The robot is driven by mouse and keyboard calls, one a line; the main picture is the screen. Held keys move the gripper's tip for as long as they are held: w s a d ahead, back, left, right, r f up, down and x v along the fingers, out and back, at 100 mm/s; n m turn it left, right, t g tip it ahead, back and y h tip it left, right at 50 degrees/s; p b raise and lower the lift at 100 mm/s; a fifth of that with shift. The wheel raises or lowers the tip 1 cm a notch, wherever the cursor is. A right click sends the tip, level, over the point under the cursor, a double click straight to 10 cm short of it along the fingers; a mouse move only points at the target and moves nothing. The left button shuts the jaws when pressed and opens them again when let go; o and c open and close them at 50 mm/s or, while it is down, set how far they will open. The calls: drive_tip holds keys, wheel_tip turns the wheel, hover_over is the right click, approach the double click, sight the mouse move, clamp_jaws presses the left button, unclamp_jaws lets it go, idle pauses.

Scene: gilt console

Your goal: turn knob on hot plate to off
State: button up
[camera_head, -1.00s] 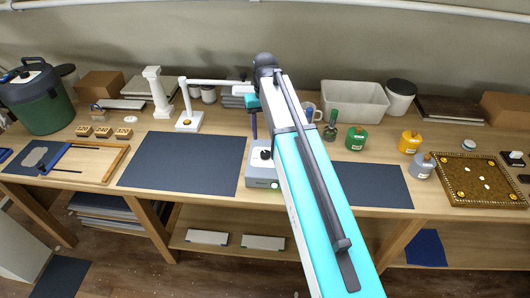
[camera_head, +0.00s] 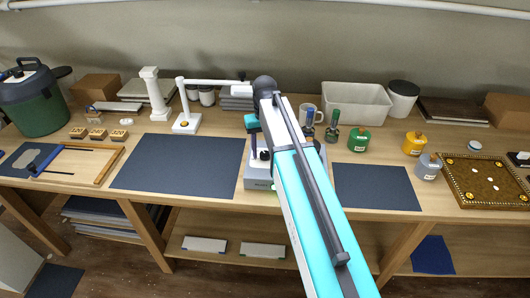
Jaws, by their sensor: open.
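The hot plate (camera_head: 256,184) is a grey box near the front edge of the table, partly hidden behind my arm. A dark knob (camera_head: 264,155) shows on it, just left of my arm. My gripper (camera_head: 254,150) is open and points down over the hot plate's left part, close beside the knob. I cannot tell whether a finger touches the knob. The knob's setting is too small to read.
A dark mat (camera_head: 180,165) lies left of the hot plate and another (camera_head: 375,187) lies right. A white lamp-like stand (camera_head: 187,122) reaches over the table behind. A white bin (camera_head: 356,103), mug (camera_head: 306,113) and green canister (camera_head: 359,141) stand at right.

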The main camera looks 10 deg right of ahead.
drive_tip(key=shift+f, duration=0.15)
drive_tip(key=c, duration=0.9)
drive_tip(key=shift+d, duration=0.2)
drive_tip(key=shift+c, duration=0.8)
drive_tip(key=shift+a, duration=0.15)
